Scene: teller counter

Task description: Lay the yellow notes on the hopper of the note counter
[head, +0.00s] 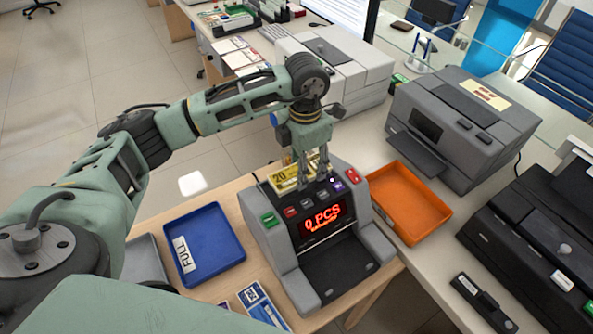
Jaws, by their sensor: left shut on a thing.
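The note counter (283,231) stands on the desk in the middle of the head view, its red display reading "0 PCS". The yellow notes (284,180), a bundle marked 20, are at the top rear of the counter, over its hopper area. My left gripper (317,176) points down at the counter's top and is shut on the yellow notes. Its fingers and the counter's top hide part of the notes, so I cannot tell whether they touch the hopper. My right gripper is not in view.
A blue tray labelled FULL (237,261) lies left of the counter, and an orange tray (446,217) lies right. Blue notes (262,306) lie at the front. A grey printer (462,127) stands at the back right, and a black machine (535,240) at the right edge.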

